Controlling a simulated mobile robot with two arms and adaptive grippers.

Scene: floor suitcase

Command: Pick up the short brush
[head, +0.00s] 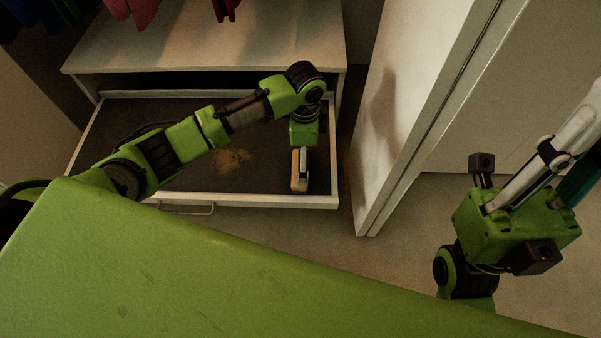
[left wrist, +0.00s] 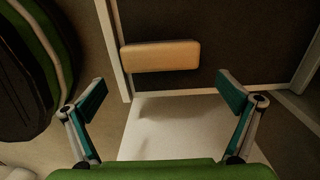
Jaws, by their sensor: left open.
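The short brush shows as a tan, block-shaped top (left wrist: 160,56) in the left wrist view. It lies in the dark-floored drawer, ahead of and between my spread fingers, apart from both. In the head view a tan part of it (head: 296,172) shows beside my left gripper (head: 303,160), near the drawer's front right corner. My left gripper (left wrist: 168,104) is open and empty. The brush's bristles are hidden. My right gripper (head: 560,150) is at the right of the head view, away from the drawer; its fingertips are not clearly shown.
The open drawer (head: 262,200) has a pale rim and a handle (head: 188,211) on its front. A brown patch of crumbs (head: 235,158) lies on its floor. A white cabinet top (head: 210,40) is above and behind. A pale door panel (head: 400,100) stands close to the drawer's right.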

